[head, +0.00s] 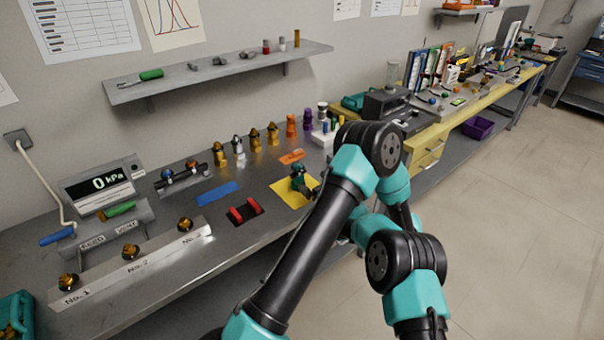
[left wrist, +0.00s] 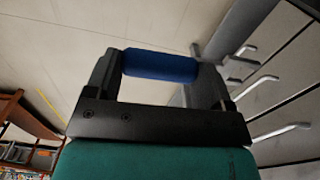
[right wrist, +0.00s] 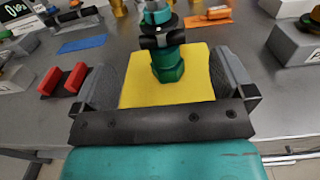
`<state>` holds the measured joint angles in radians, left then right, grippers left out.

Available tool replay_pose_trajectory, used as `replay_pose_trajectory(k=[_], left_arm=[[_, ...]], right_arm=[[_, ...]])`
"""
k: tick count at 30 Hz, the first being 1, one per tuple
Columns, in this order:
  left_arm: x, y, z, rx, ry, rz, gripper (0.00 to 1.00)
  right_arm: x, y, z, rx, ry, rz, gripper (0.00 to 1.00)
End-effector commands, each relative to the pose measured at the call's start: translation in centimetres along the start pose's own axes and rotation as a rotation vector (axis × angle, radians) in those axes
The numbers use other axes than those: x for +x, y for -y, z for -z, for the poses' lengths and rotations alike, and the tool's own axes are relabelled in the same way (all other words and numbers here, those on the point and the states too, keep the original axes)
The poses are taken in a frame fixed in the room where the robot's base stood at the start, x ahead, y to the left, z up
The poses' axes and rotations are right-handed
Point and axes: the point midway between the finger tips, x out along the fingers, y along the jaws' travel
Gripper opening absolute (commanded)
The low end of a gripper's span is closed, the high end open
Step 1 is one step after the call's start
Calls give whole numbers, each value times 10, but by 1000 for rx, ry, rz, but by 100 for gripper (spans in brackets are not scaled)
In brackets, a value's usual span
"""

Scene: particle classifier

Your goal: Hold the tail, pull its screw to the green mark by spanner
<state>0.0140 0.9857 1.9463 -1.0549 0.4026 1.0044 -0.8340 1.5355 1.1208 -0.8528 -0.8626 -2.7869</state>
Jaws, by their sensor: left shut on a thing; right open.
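A green fitting with a dark collar, which looks like the tail, stands upright on a yellow mat (right wrist: 140,92) in the right wrist view (right wrist: 168,62). In the head view the fitting (head: 299,182) shows on the mat beside my right arm. My right gripper (right wrist: 166,78) is open, its fingers on either side of the mat and apart from the fitting. My left gripper (left wrist: 160,66) is shut on a blue cylindrical handle (left wrist: 158,67); it is out of the head view. I cannot tell whether the handle belongs to the spanner. No green mark can be made out.
Red blocks (head: 245,211) lie left of the mat, with a blue pad (head: 216,193) beyond. Several brass fittings (head: 254,138) stand at the back. A gauge reading 0 kPa (head: 100,187) and a labelled rail (head: 132,264) are at the left. The shelf (head: 220,72) hangs above.

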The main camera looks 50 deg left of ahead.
Motion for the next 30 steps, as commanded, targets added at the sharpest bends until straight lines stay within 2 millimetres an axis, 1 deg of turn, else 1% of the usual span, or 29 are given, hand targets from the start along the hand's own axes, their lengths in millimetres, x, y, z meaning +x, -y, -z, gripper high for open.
replay_pose_trajectory(k=[3,15,30], left_arm=[[0,0,0,0,0,0,19],[0,0,0,0,0,0,19],[0,0,0,0,0,0,19]], right_arm=[[13,0,0,-1,1,1,100],[46,-1,0,-1,1,0,100],[72,0,1,0,1,-1,100]])
